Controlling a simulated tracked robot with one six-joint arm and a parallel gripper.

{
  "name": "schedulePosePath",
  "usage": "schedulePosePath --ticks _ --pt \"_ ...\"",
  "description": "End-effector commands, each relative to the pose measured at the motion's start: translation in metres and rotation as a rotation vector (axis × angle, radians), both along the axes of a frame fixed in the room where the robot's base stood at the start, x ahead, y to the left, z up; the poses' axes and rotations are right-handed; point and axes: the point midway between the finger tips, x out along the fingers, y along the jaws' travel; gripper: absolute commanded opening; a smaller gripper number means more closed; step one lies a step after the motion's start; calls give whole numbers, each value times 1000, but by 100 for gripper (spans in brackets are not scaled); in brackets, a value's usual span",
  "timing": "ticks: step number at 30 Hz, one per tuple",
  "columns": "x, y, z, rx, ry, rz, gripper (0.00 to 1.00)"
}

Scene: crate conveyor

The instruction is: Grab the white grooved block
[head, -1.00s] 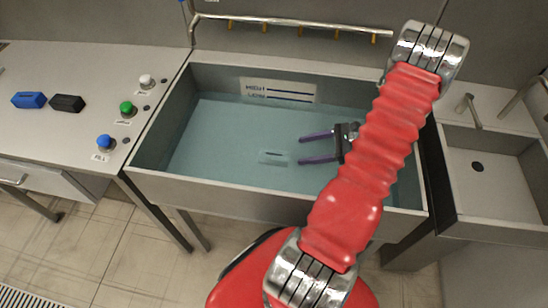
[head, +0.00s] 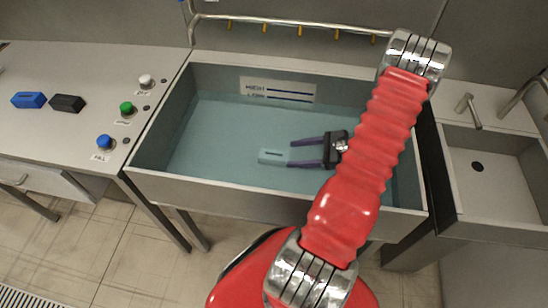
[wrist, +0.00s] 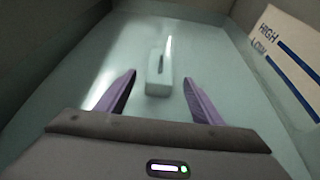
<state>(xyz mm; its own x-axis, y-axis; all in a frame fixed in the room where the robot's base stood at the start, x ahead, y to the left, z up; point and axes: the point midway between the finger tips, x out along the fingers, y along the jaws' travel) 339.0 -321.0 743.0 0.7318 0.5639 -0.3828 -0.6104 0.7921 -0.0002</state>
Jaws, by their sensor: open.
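The white grooved block (head: 273,156) lies in the water-filled basin, near its middle, and looks pale blue-green there. A dark groove shows on its top. In the wrist view the block (wrist: 159,76) is ahead of my gripper, lined up roughly between the two purple fingers. My gripper (head: 290,154) is open and empty, with its fingertips just right of the block in the head view. In the wrist view the fingertips (wrist: 159,76) stand on either side of the block's near end. I cannot tell whether they touch it.
The basin (head: 240,197) has grey walls and a HIGH/LOW level label (head: 278,90) at the back. On the left counter are a blue block (head: 29,100), a black block (head: 67,103) and blue, green and white buttons. An empty sink (head: 500,190) is on the right.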

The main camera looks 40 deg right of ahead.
Motion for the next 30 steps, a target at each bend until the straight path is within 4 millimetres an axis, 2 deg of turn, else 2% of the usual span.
schedulePosePath --ticks 6,22,30 --pt "21 17 -11 1 1 3 61" --pt "30 24 -15 1 1 4 61" --pt "56 43 -28 1 1 4 61"
